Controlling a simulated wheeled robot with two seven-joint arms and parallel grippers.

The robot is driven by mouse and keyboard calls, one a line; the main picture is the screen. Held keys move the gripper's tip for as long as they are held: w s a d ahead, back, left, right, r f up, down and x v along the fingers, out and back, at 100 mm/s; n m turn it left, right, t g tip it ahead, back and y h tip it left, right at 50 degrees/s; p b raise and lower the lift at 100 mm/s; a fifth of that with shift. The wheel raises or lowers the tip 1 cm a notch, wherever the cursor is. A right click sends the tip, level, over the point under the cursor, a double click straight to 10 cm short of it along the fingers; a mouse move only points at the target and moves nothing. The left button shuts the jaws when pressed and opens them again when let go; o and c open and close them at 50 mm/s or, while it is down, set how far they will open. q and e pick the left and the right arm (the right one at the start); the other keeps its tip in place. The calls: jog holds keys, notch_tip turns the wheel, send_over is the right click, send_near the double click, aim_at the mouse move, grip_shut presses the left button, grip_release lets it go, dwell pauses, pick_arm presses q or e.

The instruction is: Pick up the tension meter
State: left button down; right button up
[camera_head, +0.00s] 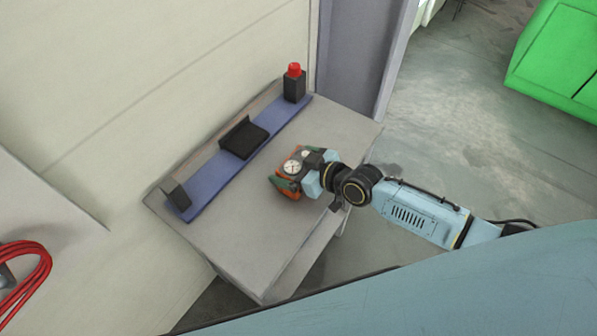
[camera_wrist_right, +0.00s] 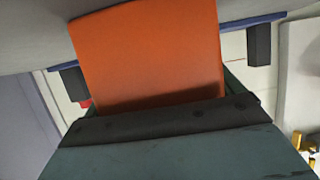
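The tension meter (camera_head: 285,185), an orange and green body with a round white dial, is at the right side of the grey table top. My right gripper (camera_head: 312,172) reaches in from the right and is right up against it, covering its right side. In the right wrist view the orange body of the meter (camera_wrist_right: 150,55) fills the middle, close to the camera. The fingertips are hidden, so I cannot tell whether they are shut on it. Whether the meter touches the table is also unclear. My left gripper is not in view.
The grey table (camera_head: 225,225) stands against a cream wall. A blue strip (camera_head: 208,178) along its back carries a black holder (camera_head: 244,138), a black block with a red top (camera_head: 294,84) and a small dark bracket (camera_head: 177,195). The table's front is clear.

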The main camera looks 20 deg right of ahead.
jog(key=c, duration=0.7)
jog(key=shift+c, duration=0.2)
jog(key=shift+r, duration=0.15)
